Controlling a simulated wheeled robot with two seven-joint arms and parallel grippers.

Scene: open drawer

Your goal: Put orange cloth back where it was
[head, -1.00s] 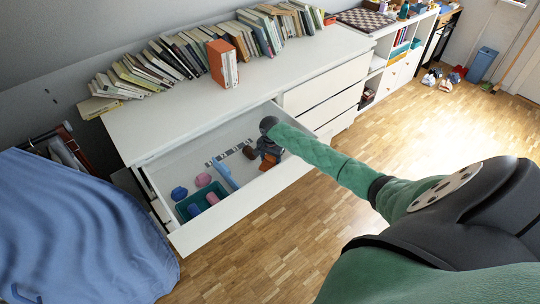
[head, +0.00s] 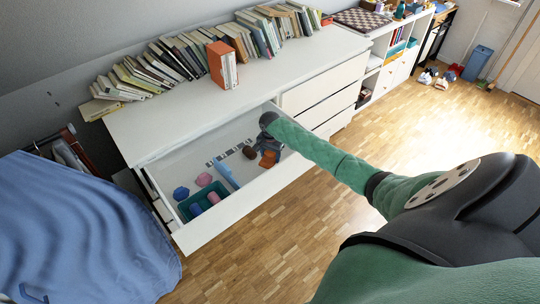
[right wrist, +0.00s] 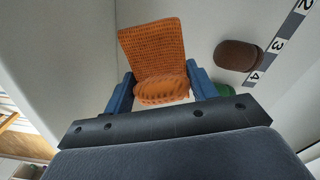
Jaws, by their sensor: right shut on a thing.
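The orange cloth (right wrist: 153,48) is a ribbed, folded piece between the two blue fingers of my right gripper (right wrist: 160,86) in the right wrist view. The gripper is shut on its near, bunched end. In the head view the right gripper (head: 267,148) is inside the open white drawer (head: 215,226), at its right end, and the orange cloth (head: 268,159) shows small below it. I cannot tell whether the cloth touches the drawer floor. My left gripper is not in view.
A brown oval thing (right wrist: 238,55) lies beside a numbered strip (right wrist: 283,45). A green thing (right wrist: 224,90) is partly hidden behind the right finger. The drawer's left part holds a teal tray (head: 186,212), a blue bar (head: 225,174) and pink and blue items. Books line the dresser top (head: 180,105).

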